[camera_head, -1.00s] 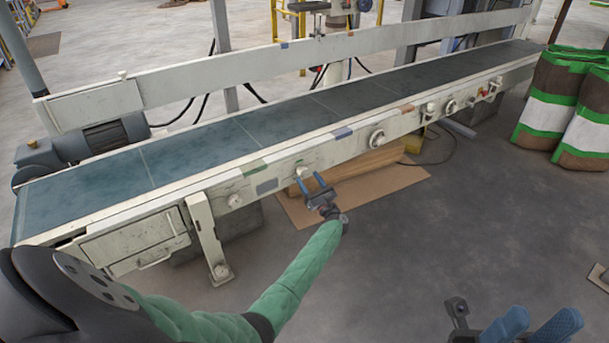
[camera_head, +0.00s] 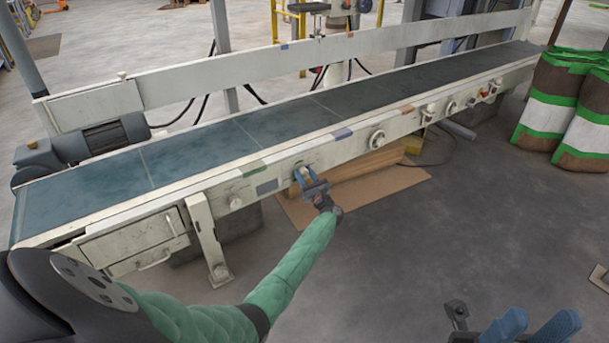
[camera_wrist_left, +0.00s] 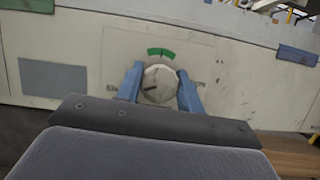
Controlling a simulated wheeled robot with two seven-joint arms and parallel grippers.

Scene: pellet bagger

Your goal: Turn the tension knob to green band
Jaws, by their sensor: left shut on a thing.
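The tension knob (camera_wrist_left: 160,84) is a round, pale knob on the white side panel of the conveyor. It also shows in the head view (camera_head: 303,173), partly hidden by my gripper. A dark mark on its face points left. The green band (camera_wrist_left: 161,53) is a short arc on the panel just above the knob. My left gripper (camera_wrist_left: 160,88) has its two blue fingers on either side of the knob, shut on it; it also shows in the head view (camera_head: 306,175). My right gripper (camera_head: 533,330) is at the lower right, its blue fingers apart, away from the conveyor.
The conveyor (camera_head: 220,140) runs across the view, with other round knobs (camera_head: 377,139) along its side to the right. A cardboard sheet (camera_head: 385,184) lies on the floor below. Striped sacks (camera_head: 556,105) stand at the right. The floor in front is clear.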

